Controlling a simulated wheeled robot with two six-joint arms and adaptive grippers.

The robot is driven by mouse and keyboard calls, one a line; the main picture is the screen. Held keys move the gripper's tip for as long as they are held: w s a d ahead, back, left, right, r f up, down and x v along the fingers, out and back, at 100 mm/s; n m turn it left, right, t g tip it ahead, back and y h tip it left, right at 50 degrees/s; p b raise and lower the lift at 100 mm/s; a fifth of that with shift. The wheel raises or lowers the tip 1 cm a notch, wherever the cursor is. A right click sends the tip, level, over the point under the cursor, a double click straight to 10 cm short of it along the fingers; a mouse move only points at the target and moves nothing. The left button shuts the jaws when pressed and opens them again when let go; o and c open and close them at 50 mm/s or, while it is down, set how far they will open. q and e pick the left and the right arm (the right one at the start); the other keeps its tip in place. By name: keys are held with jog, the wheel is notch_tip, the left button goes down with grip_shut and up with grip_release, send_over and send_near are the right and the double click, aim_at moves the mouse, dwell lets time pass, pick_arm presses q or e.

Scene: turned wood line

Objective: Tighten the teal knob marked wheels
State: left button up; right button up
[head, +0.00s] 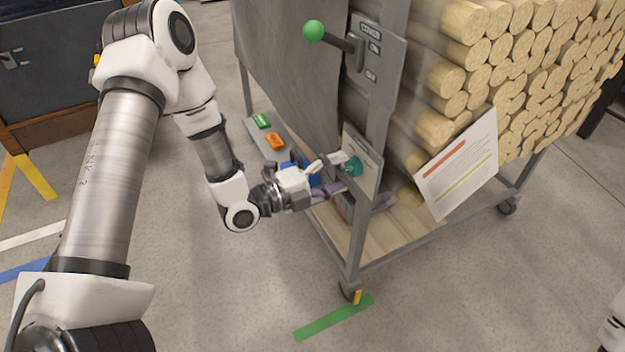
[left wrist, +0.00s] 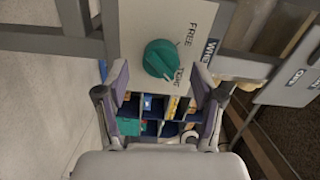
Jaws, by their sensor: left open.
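The teal knob (head: 354,166) sits on a pale plate (head: 361,182) fixed to the post of the wood cart. In the left wrist view the knob (left wrist: 160,58) shows round and ridged, with FREE and TIGHT lettered beside it and part of the word WHEELS at the right. I cannot tell its exact setting. My left gripper (head: 338,174) is open in front of the knob. Its fingers, also in the left wrist view (left wrist: 160,84), stand apart to either side below the knob, with no clear contact. My right gripper is out of view.
A lever with a green ball (head: 313,30) sticks out above, on a plate marked COVER, ON and OFF. A stack of round logs (head: 480,60) fills the cart. A paper sheet (head: 458,163) hangs at the right. A divided bin (left wrist: 165,127) lies below the knob.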

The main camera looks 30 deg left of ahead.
pick_arm(q)
jog(key=v, duration=1)
jog(key=shift+s+a, duration=0.1)
jog(key=shift+s, duration=0.05)
